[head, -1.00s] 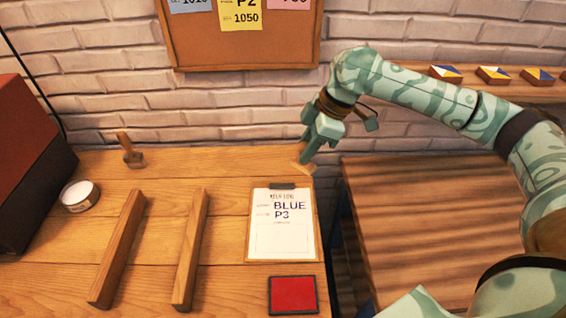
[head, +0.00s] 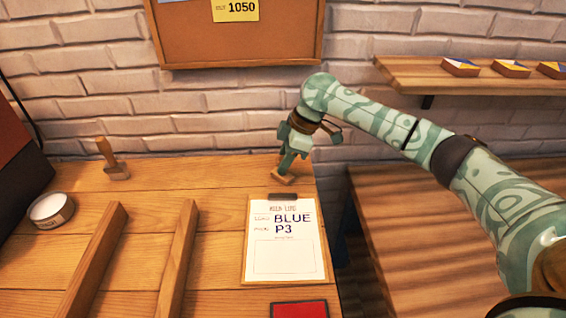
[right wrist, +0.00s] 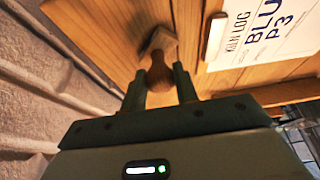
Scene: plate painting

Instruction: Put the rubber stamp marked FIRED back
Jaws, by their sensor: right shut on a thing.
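My right gripper (head: 292,158) is shut on a wooden stamp (head: 284,177) with its base downward, just behind the clipboard near the table's back edge. In the right wrist view my two fingers (right wrist: 160,90) grip the brown handle, and the pale base (right wrist: 161,42) shows beyond them. I cannot tell whether the base touches the table. A second wooden stamp (head: 116,168) stands upright at the back left of the table. No marking is readable on either stamp. My left gripper is not in view.
A clipboard (head: 285,240) reads BLUE P3. A red ink pad (head: 299,310) lies in front of it. Two wooden bars (head: 178,262) and a round white tin (head: 51,209) are to the left. The back table between the second stamp and my gripper is clear.

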